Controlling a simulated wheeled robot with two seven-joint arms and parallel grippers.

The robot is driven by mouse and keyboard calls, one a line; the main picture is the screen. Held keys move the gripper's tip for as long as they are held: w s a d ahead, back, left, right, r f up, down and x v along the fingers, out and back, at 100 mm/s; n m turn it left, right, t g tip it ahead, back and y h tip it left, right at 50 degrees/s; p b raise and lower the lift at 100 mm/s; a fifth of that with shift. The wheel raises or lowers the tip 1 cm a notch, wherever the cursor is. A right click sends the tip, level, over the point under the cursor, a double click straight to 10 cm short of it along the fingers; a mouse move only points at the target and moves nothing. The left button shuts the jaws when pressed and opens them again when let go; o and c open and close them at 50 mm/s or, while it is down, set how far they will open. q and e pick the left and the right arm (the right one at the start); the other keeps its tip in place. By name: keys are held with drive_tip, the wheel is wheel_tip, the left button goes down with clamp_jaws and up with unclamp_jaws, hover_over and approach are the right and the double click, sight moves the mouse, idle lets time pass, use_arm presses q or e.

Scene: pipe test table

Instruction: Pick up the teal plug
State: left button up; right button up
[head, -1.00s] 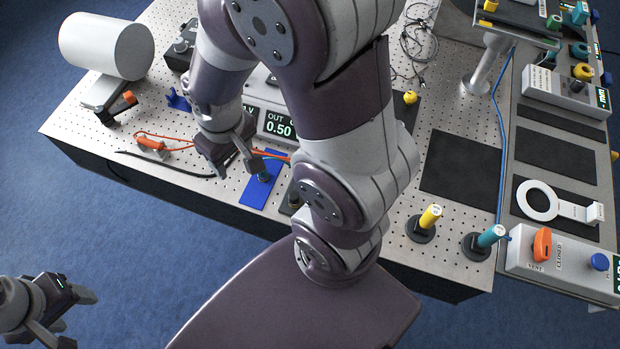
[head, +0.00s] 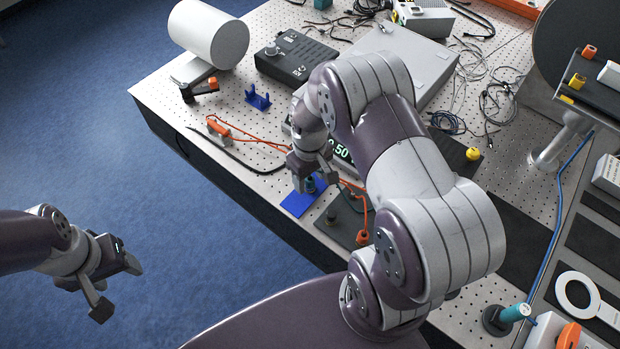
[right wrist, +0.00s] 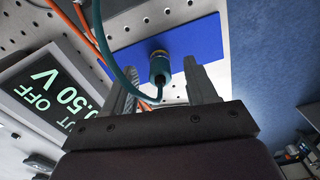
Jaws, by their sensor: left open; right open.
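The teal plug (right wrist: 160,69) stands on the blue mat (right wrist: 203,40) in the right wrist view, with a teal cable curving from it. In the head view only a small part of the teal plug (head: 310,186) shows under my right gripper, on the blue mat (head: 297,204). My right gripper (head: 313,180) is open and points down at the plug. In the right wrist view its fingers lie on either side of the plug, with gaps visible; I cannot tell the exact depth. My left gripper (head: 118,288) is open and empty, over the floor off the table.
A power supply with a lit display (right wrist: 50,93) stands close beside the plug. An orange cable (head: 250,137) lies nearby. A dark mat (head: 345,222) with posts is to the right.

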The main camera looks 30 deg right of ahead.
wheel_tip(320, 180, down, 2)
drive_tip(key=c, duration=0.4)
clamp_jaws()
drive_tip(key=shift+r, duration=0.1)
